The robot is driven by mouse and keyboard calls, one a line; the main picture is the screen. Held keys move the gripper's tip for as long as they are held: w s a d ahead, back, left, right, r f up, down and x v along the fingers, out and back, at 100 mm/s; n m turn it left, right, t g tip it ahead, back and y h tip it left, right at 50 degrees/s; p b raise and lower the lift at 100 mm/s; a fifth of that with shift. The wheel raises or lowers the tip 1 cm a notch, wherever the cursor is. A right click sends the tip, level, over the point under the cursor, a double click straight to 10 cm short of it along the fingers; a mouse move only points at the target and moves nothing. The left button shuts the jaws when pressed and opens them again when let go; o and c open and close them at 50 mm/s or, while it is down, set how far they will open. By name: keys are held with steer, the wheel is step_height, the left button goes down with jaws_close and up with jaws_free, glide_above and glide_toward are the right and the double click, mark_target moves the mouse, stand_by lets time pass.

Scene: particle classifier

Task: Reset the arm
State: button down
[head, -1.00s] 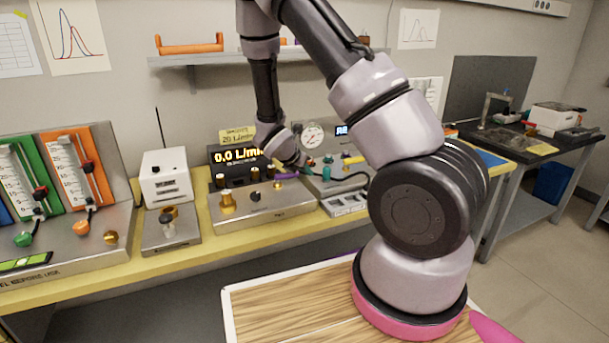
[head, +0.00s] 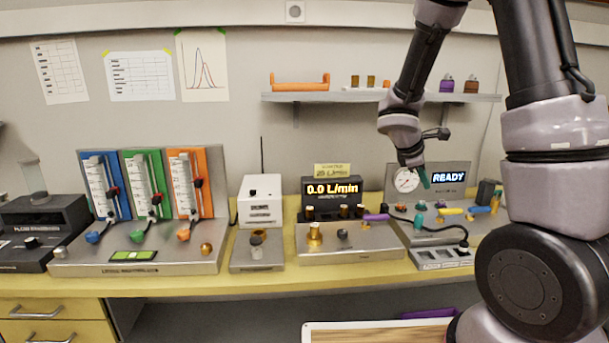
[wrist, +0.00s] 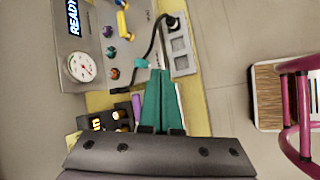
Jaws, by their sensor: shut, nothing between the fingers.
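My arm stands at the right of the head view and bends over the workbench. My gripper (head: 424,177) hangs from it, pointing down, in front of the round gauge and the READY display. Its teal fingers also show in the wrist view (wrist: 162,100), closed together with nothing between them. In the wrist view the fingertips lie over the region between the panel with the gauge (wrist: 82,66) and the grey socket strip (wrist: 179,45). I cannot tell the exact height of the fingertips above these.
The yellow bench (head: 270,280) carries a flowmeter panel (head: 140,258), a white box (head: 261,198), a 0.0 L/min unit (head: 332,187) and the READY panel (head: 448,178). A shelf (head: 380,97) holds an orange rack and small bottles. A black cable (head: 440,230) crosses the right panel.

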steer(key=s+a+r+m+t+y, duration=0.1)
steer(key=s+a+r+m+y, duration=0.3)
steer(key=s+r+m, duration=0.5)
steer(key=s+a+r+m+t+y, duration=0.2)
steer(key=s+a+r+m+y, duration=0.2)
steer(key=s+r+m, duration=0.5)
steer(key=s+r, duration=0.3)
steer(key=shift+s+a+r+y, duration=0.2)
steer(key=shift+a+y, duration=0.1)
steer(key=shift+a, duration=0.1)
